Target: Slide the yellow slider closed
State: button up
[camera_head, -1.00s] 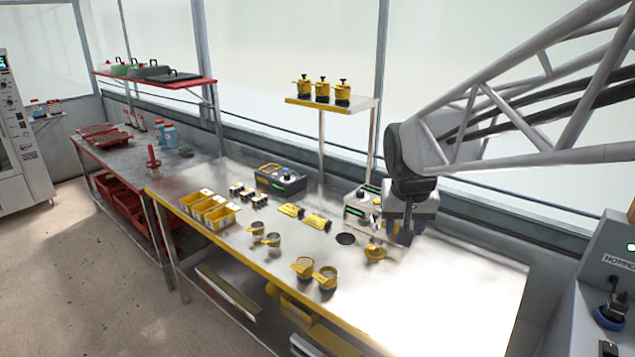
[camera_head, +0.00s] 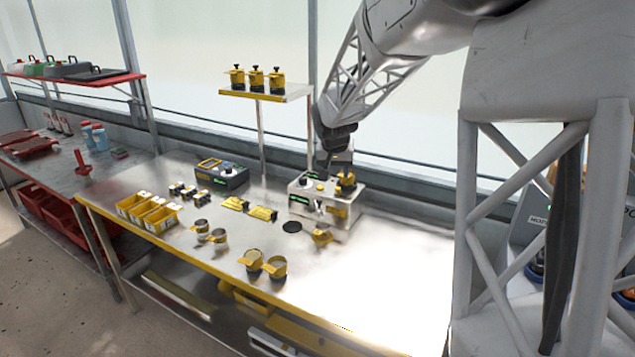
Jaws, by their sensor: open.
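A pale box-shaped device (camera_head: 325,222) with green displays stands toward the back of the steel bench, right of centre. It has yellow parts on its top and front. A yellow piece (camera_head: 346,182) sits at its top right. Which yellow part is the slider, and how far it is slid, is too small to tell. My gripper (camera_head: 326,172) hangs down at the back of the device's top, left of the yellow piece. Its fingers are small and partly hidden; they look empty. Whether they touch the device cannot be told.
A yellow-rimmed cup (camera_head: 321,234) stands before the device, near a black disc (camera_head: 292,227). More cups (camera_head: 276,267), yellow bins (camera_head: 160,219) and a dark control box (camera_head: 222,174) are to the left. A shelf (camera_head: 265,93) stands behind. The bench's right front is clear.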

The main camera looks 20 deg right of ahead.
jog(key=m, duration=0.1)
send_near(338, 188)
jog(key=shift+a+f, duration=0.1)
jog(key=shift+f, duration=0.3)
jog(key=shift+w+f, duration=0.1)
jog(key=shift+x, duration=3.85)
jog(key=shift+c, duration=0.3)
grip_shut()
